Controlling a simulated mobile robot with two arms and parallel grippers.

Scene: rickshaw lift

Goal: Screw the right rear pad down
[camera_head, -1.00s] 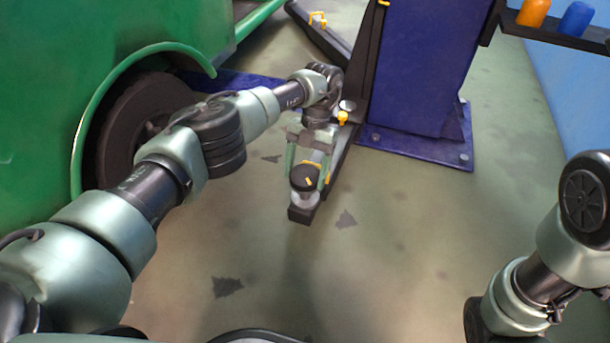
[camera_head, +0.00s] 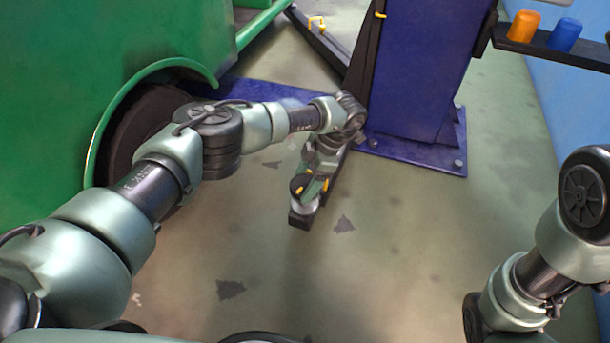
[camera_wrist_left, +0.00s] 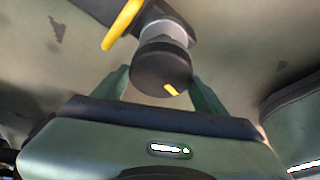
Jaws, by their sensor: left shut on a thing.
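The right rear pad (camera_head: 299,185) is a black round cap with a yellow mark, on a pale metal screw at the near end of the dark lift arm (camera_head: 298,221). In the left wrist view the pad (camera_wrist_left: 158,68) lies between the two green fingers, with its grey collar (camera_wrist_left: 165,32) behind. My left gripper (camera_head: 311,182) is shut on the pad, its hand leaning in from the upper right and hiding part of the lift arm. The pad's height on its screw is hard to judge. My right arm shows at the right edge; its gripper is out of view.
A green vehicle (camera_head: 130,60) with a dark wheel (camera_head: 125,135) stands left. The blue lift post (camera_head: 425,70) rises from a bolted base plate (camera_head: 430,158) behind. Orange (camera_head: 525,26) and blue (camera_head: 565,35) cylinders sit on a shelf at upper right. Floor in front is clear.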

